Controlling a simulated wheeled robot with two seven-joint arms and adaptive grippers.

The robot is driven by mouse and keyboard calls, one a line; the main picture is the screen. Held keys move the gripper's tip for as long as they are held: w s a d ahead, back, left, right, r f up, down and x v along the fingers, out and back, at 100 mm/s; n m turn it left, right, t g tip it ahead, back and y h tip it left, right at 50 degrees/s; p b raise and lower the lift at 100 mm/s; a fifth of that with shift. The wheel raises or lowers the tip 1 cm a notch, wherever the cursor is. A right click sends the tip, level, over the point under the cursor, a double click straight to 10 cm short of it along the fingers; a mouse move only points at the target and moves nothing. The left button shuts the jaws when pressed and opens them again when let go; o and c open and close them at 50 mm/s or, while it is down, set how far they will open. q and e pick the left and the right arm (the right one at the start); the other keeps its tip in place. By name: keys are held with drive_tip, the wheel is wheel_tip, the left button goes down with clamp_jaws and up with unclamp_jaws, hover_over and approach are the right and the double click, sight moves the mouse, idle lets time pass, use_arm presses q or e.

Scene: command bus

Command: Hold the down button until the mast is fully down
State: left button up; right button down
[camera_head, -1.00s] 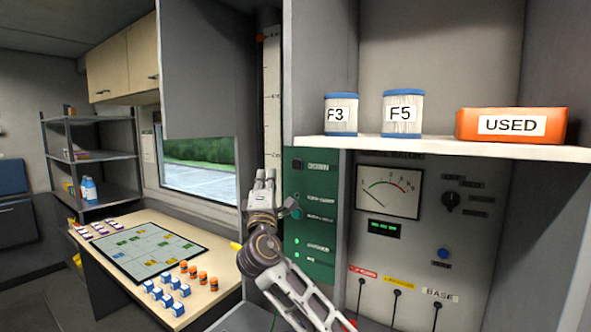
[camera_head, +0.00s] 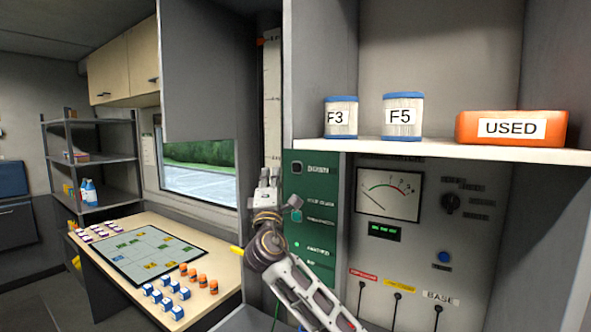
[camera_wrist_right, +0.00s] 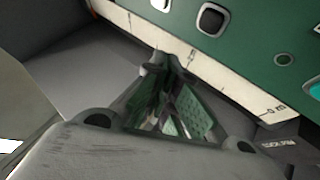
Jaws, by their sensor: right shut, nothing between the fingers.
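A green control panel (camera_head: 311,205) stands under the shelf's left end, with a square dark button (camera_head: 297,167) near its top. The wrist view shows a dark button in a pale rim (camera_wrist_right: 212,19) and part of another button (camera_wrist_right: 160,3). I cannot read which is down. My right gripper (camera_head: 269,175) is shut and empty, in front of the scale and left of the square button. Its fingers (camera_wrist_right: 176,62) appear apart from the buttons. My left gripper is out of view.
A shelf (camera_head: 440,149) with jars and an orange USED box (camera_head: 511,127) overhangs the panels. A grey meter panel (camera_head: 430,230) stands to the right. A table (camera_head: 215,293) with a map and small blocks is at left.

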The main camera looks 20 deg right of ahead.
sight(296, 168)
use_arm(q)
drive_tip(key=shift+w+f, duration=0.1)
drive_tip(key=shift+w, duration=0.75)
use_arm(e)
drive_tip(key=w+d, duration=0.4)
drive_tip(key=d, duration=0.1)
drive_tip(key=shift+d, duration=0.1)
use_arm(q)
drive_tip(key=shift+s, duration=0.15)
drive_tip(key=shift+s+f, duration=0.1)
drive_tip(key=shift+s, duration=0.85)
use_arm(e)
drive_tip(key=shift+w, duration=0.1)
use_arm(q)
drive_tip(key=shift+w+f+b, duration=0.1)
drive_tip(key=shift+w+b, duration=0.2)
use_arm(e)
drive_tip(key=shift+w+d, duration=0.15)
drive_tip(key=shift+d, duration=0.1)
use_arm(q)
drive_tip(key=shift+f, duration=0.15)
use_arm(e)
drive_tip(key=shift+w+d, duration=0.3)
drive_tip(key=shift+d, duration=0.15)
idle(4.2)
